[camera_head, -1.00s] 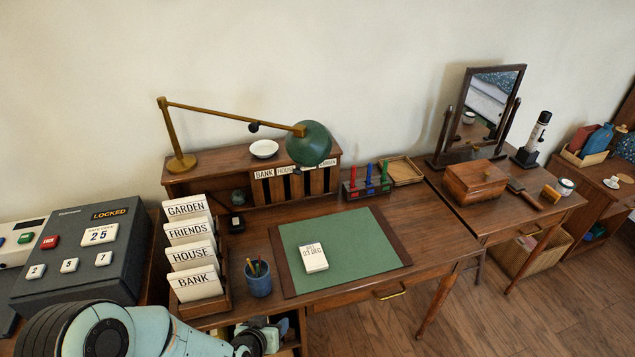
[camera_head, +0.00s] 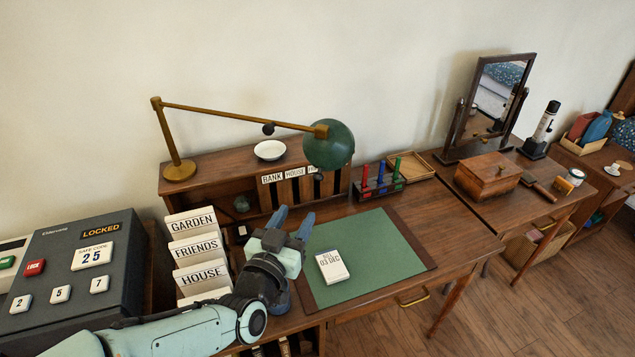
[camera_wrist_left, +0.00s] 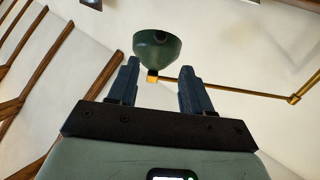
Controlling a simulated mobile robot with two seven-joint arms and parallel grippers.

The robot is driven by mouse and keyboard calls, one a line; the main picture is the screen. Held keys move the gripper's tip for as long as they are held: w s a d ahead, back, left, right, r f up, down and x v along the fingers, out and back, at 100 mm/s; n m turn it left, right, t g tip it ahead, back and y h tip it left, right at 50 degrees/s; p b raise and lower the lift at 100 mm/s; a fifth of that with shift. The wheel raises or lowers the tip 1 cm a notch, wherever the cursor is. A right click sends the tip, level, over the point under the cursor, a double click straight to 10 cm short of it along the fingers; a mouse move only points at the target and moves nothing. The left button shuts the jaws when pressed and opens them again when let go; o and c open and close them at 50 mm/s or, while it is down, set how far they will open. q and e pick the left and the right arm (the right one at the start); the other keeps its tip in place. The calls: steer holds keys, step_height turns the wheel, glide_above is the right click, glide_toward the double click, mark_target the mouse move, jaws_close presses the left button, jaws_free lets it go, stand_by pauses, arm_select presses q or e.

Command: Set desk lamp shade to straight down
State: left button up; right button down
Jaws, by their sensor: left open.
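The desk lamp has a brass base, a jointed brass arm (camera_head: 235,116) and a dark green shade (camera_head: 329,146). The shade hangs above the back of the desk, in front of the pigeonhole unit. My left gripper (camera_head: 294,219) is open and empty over the desk, below and to the left of the shade, with its fingers pointing up and away. In the left wrist view the shade (camera_wrist_left: 157,50) appears beyond and between the open fingertips (camera_wrist_left: 160,75), with a gap between. My right gripper is not in view.
A letter rack (camera_head: 196,250) and a grey safe (camera_head: 75,275) stand left of my arm. A calendar block (camera_head: 332,265) lies on the green desk mat (camera_head: 385,245). A pen stand (camera_head: 380,186) and white dish (camera_head: 270,150) are near the shade.

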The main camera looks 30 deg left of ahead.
arm_select(q)
steer(key=w+a+p, duration=0.2)
steer(key=w, duration=0.9)
steer(key=shift+w, duration=0.35)
jaws_close()
